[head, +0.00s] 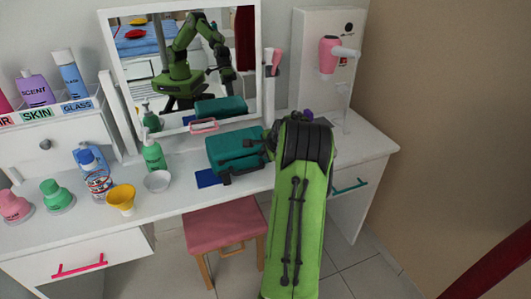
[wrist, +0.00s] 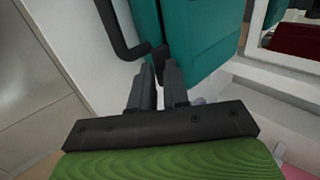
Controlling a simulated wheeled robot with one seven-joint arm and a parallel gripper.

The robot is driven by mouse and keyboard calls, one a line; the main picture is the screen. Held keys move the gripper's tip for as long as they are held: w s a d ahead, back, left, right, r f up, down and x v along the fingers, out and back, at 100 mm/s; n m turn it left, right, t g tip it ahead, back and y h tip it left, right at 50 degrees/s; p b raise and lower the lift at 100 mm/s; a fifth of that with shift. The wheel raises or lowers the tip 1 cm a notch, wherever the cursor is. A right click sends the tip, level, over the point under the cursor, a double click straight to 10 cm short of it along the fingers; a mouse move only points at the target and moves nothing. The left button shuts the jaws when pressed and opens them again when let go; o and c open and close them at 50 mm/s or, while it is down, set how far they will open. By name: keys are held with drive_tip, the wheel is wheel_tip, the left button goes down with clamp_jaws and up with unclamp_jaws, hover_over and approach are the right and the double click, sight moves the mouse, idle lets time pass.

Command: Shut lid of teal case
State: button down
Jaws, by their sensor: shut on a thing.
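The teal case (head: 232,144) sits on the white dressing table, in front of the mirror. Its lid looks down or nearly down, but I cannot tell whether it is fully closed. In the wrist view the teal case (wrist: 203,35) fills the top middle, with a dark seam between a narrow and a wide teal part. A dark bent handle (wrist: 124,38) runs along the case's left side. My gripper (wrist: 158,72) is shut on the end of this handle, at the case's edge. In the head view my arm hides the fingers at the case's right side.
A blue flat item (head: 208,179) lies at the case's front left. A white bowl (head: 157,181), green pump bottle (head: 153,152) and yellow cup (head: 121,197) stand to the left. A pink stool (head: 222,228) is below the table edge. A hair dryer (head: 329,54) hangs at the back right.

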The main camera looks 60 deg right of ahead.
drive_tip(key=shift+s+f, duration=0.1)
drive_tip(key=shift+f, duration=0.15)
drive_tip(key=c, duration=1.2)
unclamp_jaws()
drive_tip(key=shift+r, duration=0.1)
drive_tip(key=p+v, duration=0.4)
drive_tip(key=v, duration=1.1)
drive_tip(key=shift+s+r, duration=0.1)
drive_tip(key=shift+r, duration=0.2)
drive_tip(key=shift+a, duration=0.1)
